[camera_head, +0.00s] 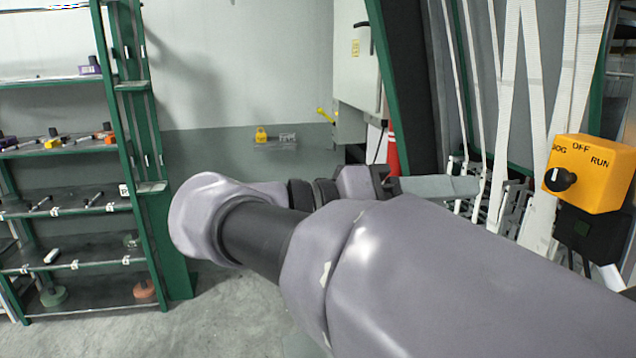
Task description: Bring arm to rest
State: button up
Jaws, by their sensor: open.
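My arm crosses the middle and lower right of the head view, folded at a rounded grey elbow on the left. Beyond the large near link, the thinner wrist end runs back to the right. My gripper (388,182) shows as a small dark shape at that end, open, pointing right. Its lower part is hidden behind the near link. Nothing is seen held in it. It appears in front of a pale grey bar (440,187) by the webbing machine; whether they touch cannot be told.
A green shelf rack (128,140) with tools stands left. White webbing straps (510,100) hang on the right. A yellow control box (590,172) marked JOG, OFF, RUN is at far right. A white cabinet (357,60) hangs behind. Floor (225,310) is clear between rack and arm.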

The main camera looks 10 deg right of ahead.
jog(key=s+d+f+n+y+b, duration=0.2)
jog(key=s+f+y+b, duration=0.15)
jog(key=f, duration=0.65)
jog(key=s+d+f+n+y+b, duration=0.1)
jog(key=s+f+n+y+b, duration=0.2)
jog(key=f, duration=0.6)
jog(key=s+d+f+n+y+b, duration=0.1)
jog(key=s+d+f+y+b, duration=0.25)
jog(key=f, duration=0.65)
jog(key=a+f+m+t+y+b, duration=0.2)
jog(key=a+f+t+y+b, duration=0.2)
jog(key=a+f+y, duration=0.5)
jog(key=a+f, duration=0.2)
jog(key=a, duration=0.4)
jog(key=shift+s+a+f+m+t+y, duration=0.3)
jog(key=shift+y, duration=0.1)
